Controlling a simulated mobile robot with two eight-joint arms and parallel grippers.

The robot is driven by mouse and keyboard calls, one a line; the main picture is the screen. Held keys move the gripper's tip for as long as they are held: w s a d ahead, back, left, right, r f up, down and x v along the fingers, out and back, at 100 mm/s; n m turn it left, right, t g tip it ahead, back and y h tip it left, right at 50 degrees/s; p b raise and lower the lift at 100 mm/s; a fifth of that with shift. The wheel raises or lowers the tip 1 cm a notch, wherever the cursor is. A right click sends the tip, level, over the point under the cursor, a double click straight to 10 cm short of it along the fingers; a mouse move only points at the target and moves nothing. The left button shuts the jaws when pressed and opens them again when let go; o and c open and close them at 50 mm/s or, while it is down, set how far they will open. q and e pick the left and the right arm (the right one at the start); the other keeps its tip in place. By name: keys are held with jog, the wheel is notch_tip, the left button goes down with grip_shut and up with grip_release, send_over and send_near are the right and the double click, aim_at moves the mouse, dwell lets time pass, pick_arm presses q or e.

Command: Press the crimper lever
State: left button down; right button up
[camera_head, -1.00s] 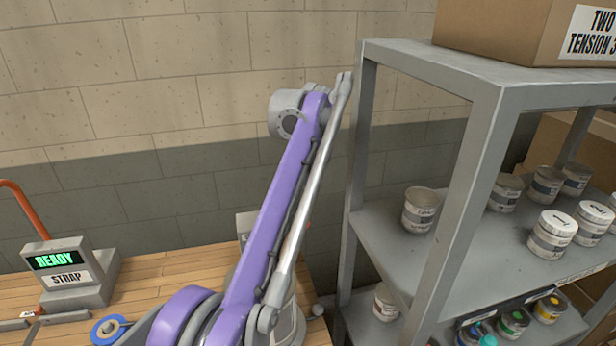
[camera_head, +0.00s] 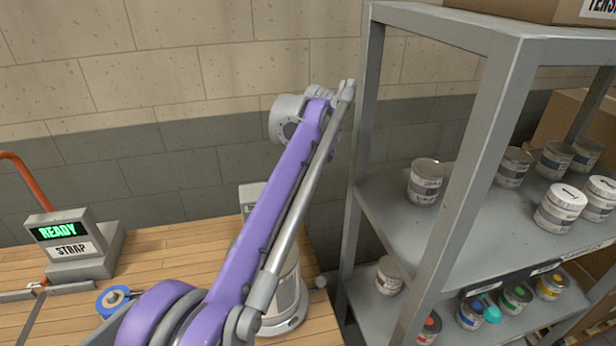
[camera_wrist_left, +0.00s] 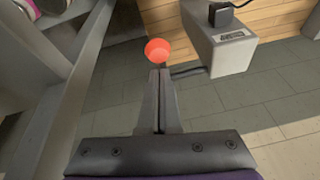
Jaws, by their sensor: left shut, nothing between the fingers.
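In the left wrist view, a round red knob (camera_wrist_left: 157,50) shows just beyond my left gripper (camera_wrist_left: 160,73). A short dark rod (camera_wrist_left: 188,71) runs from a grey labelled box (camera_wrist_left: 228,48) toward the fingertips; its far end is hidden behind them. The knob and rod look like the crimper lever. My left fingers are shut and empty, with their tips close to the knob; I cannot tell if they touch. In the head view, my purple arm hides the gripper and knob, and part of a grey box (camera_head: 250,196) shows behind it. My right gripper is not in view.
A grey shelf rack (camera_head: 455,215) with several paint cans stands right of my arm. On the wooden bench (camera_head: 190,240), a grey unit (camera_head: 85,245) reads READY and STRAP, beside a blue roll (camera_head: 116,300).

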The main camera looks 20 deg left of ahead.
aim_at(311, 199)
pick_arm(q)
jog(key=shift+s+f, duration=0.1)
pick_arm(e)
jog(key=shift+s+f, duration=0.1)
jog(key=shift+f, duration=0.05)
pick_arm(q)
jog(key=shift+s+d+f+t+b, duration=0.2)
jog(key=shift+f+t+b, duration=0.05)
jog(key=shift+t+b, duration=0.05)
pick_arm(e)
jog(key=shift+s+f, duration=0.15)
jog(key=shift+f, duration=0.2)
